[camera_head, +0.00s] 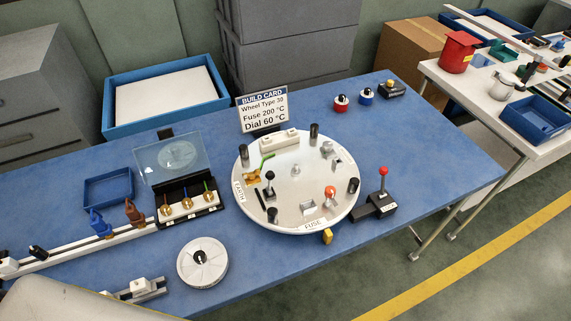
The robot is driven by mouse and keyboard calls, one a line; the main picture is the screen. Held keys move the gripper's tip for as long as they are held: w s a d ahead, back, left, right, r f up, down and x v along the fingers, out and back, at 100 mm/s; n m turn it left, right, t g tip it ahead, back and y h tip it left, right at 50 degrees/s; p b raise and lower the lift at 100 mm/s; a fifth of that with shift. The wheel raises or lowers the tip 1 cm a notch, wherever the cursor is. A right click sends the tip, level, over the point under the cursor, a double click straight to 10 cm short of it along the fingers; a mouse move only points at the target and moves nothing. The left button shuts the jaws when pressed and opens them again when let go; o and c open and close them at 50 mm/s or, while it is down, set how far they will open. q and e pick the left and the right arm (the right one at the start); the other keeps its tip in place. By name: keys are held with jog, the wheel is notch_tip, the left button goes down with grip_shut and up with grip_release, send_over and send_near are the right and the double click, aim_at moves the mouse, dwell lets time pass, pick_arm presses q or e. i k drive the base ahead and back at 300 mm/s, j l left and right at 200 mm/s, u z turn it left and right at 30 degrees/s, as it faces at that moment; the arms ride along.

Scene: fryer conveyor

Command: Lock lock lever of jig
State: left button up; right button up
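The round white jig plate (295,217) lies on the blue table, with labels reading EARTH and FUSE on its rim. A lever with a red ball knob (383,171) stands nearly upright on a black base (381,205) beside the plate's right edge; it looks like the lock lever. The plate carries a red-topped part (330,191), a black-knobbed post (269,176), several black cylinders, a white block (280,141) and a brass part with a green wire (255,176). Neither of my grippers is in view.
A build card (262,112) stands behind the plate. To the left are a terminal block with a clear raised cover (170,158), a white rail (90,243) and a white spool (188,270). Red and blue parts (366,96) sit at the back. Table right of the lever is clear.

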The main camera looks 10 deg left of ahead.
aim_at(383, 170)
jog(key=u, duration=0.8)
jog(key=l+u, duration=0.7)
jog(key=l, duration=0.15)
jog(key=k+l+u, duration=0.2)
jog(key=l+u, duration=0.15)
jog(key=k+l+u, duration=0.15)
jog(key=l+u, duration=0.2)
jog(key=k+l, duration=0.15)
jog(key=l, duration=0.2)
jog(key=k+l, duration=0.2)
jog(key=l, duration=0.2)
jog(key=k+l+u, duration=0.1)
jog(key=l, duration=0.25)
jog(key=k+l, duration=0.4)
jog(key=l, duration=0.3)
jog(key=u, duration=0.05)
